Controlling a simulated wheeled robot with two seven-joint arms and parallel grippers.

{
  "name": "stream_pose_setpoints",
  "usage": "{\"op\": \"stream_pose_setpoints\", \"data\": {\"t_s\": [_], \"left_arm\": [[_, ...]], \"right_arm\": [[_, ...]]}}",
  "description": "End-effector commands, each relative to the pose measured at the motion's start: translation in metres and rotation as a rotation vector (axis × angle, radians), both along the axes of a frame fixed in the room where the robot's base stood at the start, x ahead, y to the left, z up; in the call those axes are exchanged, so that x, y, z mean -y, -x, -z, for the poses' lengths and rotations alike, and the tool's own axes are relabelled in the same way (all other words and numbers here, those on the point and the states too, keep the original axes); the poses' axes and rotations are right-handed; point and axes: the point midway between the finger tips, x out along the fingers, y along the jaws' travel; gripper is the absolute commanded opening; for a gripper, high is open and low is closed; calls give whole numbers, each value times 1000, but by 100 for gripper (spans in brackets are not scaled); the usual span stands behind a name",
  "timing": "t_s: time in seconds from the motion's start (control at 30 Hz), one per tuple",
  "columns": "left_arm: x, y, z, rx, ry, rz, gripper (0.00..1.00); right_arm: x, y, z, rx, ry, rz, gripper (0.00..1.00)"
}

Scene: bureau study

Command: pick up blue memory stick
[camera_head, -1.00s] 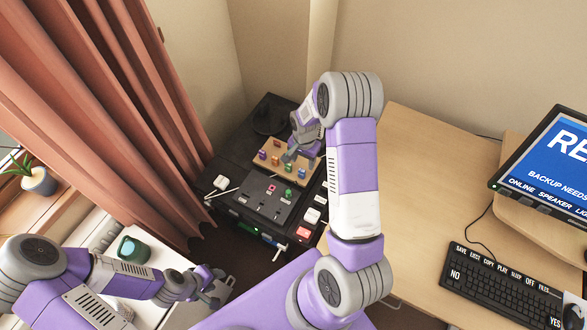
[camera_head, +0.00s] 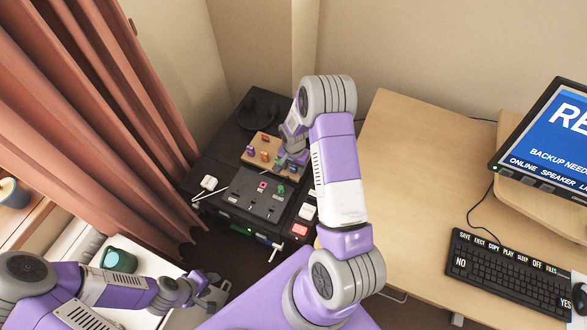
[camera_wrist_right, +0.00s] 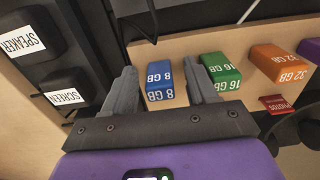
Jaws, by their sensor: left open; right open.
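The blue memory stick (camera_wrist_right: 159,80), marked 8 GB, stands in a wooden board (camera_wrist_right: 225,105) in the right wrist view. My right gripper (camera_wrist_right: 161,68) is open, with one finger on each side of the blue stick. A gap shows on both sides, so it is not gripped. In the head view my right gripper (camera_head: 287,163) is over the board's right end (camera_head: 251,159), and I cannot make out the blue stick there. My left gripper (camera_head: 217,290) is open and empty at the lower left, away from the board.
A green 16 GB stick (camera_wrist_right: 220,72) stands close beside the right finger. An orange 32 GB stick (camera_wrist_right: 278,65) is further right. A black panel (camera_head: 253,195) lies in front of the board. The desk (camera_head: 415,170) has free room left of the keyboard (camera_head: 510,272).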

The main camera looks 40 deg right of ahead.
Motion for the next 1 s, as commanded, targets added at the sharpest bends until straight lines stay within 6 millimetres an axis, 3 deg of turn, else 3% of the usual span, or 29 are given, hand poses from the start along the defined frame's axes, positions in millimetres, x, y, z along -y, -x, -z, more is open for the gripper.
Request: {"op": "stream_pose_setpoints", "data": {"t_s": [0.2,0.57,1.0], "left_arm": [[0,0,0,0,0,0,43],[0,0,0,0,0,0,43],[0,0,-1,0,0,0,43]], "right_arm": [[0,-1,1,1,0,0,56],[0,0,0,1,0,0,2],[0,-1,-4,2,1,0,0]]}}
